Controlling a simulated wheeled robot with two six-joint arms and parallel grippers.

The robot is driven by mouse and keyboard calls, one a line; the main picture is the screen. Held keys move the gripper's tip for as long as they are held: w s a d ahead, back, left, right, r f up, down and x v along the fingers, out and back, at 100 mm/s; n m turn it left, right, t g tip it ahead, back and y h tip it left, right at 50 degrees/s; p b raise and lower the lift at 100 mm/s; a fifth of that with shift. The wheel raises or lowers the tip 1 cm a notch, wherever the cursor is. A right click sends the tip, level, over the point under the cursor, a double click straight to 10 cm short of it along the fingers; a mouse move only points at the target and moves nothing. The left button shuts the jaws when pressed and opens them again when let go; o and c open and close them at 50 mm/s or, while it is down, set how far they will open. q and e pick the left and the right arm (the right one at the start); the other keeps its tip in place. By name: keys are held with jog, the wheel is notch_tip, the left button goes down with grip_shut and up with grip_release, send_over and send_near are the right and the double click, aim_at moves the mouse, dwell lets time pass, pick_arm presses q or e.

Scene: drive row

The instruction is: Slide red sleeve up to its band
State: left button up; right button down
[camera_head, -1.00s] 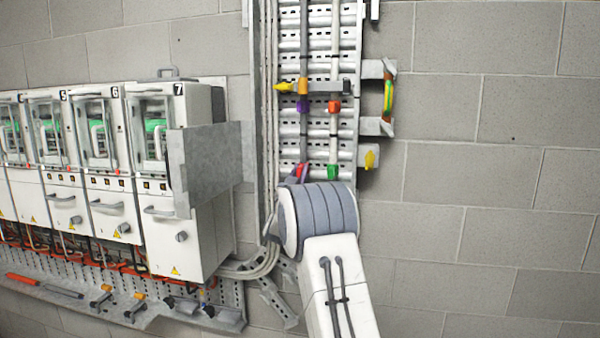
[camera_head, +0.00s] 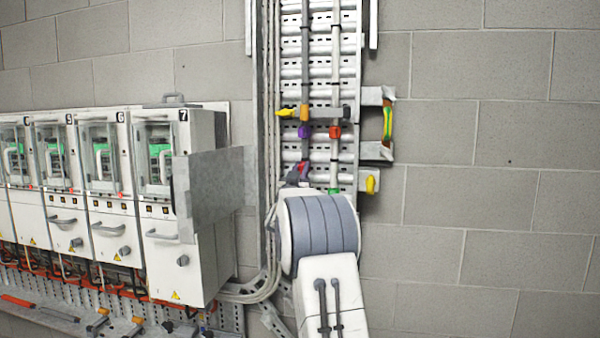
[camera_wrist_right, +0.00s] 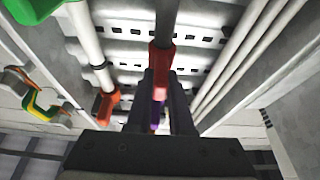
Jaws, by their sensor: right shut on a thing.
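The red sleeve (camera_head: 301,167) is on the left of two upright pipes, below a purple sleeve (camera_head: 304,131) with a clear gap between them. My right gripper (camera_head: 297,176) is at the red sleeve, mostly hidden behind my own wrist. In the right wrist view the fingers (camera_wrist_right: 168,100) are shut on the red sleeve (camera_wrist_right: 161,60). A pink patch (camera_wrist_right: 158,94) shows between the fingers, with purple beyond it. I cannot tell which mark is the red sleeve's band. My left gripper is not in view.
On the right pipe are an orange-red sleeve (camera_head: 335,132) and a green one (camera_head: 335,191), close beside my wrist. A grey metal panel (camera_head: 215,185) juts out at left, before the numbered cabinets.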

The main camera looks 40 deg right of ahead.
jog(key=shift+r, duration=0.45)
jog(key=c, duration=0.8)
grip_release()
jog(key=shift+c, duration=0.2)
jog(key=shift+o, duration=0.2)
jog(key=shift+f, duration=0.15)
jog(key=shift+f, duration=0.1)
jog(key=shift+s+a+f+b, duration=0.1)
jog(key=shift+a+f+b, duration=0.1)
jog(key=shift+b, duration=0.1)
jog(key=b+v, duration=0.6)
jog(key=v, duration=0.4)
jog(key=shift+r+b, duration=0.15)
jog(key=shift+b, duration=0.15)
